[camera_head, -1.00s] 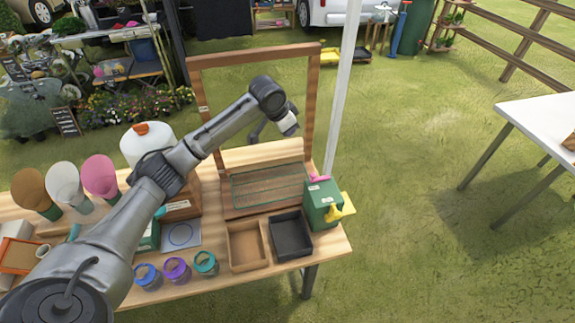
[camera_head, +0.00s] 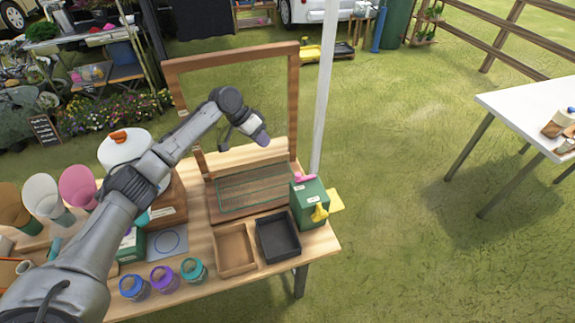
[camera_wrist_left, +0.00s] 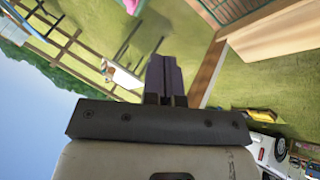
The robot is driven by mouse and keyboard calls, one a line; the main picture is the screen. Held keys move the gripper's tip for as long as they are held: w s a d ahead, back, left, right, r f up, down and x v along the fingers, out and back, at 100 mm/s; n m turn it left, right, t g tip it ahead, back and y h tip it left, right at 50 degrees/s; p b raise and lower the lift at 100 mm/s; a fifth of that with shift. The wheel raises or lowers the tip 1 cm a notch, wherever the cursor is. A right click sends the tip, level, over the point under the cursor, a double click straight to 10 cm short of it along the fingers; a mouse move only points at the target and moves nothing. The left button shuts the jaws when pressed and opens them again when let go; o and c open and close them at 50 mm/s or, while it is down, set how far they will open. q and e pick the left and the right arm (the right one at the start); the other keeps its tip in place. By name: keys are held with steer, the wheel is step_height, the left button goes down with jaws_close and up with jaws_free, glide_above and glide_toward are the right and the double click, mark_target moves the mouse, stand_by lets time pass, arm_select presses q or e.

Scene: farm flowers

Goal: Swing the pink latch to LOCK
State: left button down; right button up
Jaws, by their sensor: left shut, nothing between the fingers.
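The pink latch (camera_head: 305,178) sits on top of the green box (camera_head: 309,204) at the right end of the wooden table. A yellow handle (camera_head: 320,212) sticks out of the box's front. My left gripper (camera_head: 263,141) is above the table, up and to the left of the latch, apart from it. Its fingers are shut and empty in the left wrist view (camera_wrist_left: 164,72). My right gripper is not in view.
A wooden frame (camera_head: 293,100) stands behind the box, with a white pole (camera_head: 323,90) to its right. A wooden tray (camera_head: 235,248) and a black tray (camera_head: 278,238) lie left of the box. Several lidded jars (camera_head: 163,278) stand at the front.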

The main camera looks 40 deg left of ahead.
arm_select(q)
steer(key=w+d+f, duration=0.3)
steer(key=d+f, duration=0.5)
steer(key=f, duration=0.1)
steer(key=shift+d, duration=0.25)
stand_by(0.4)
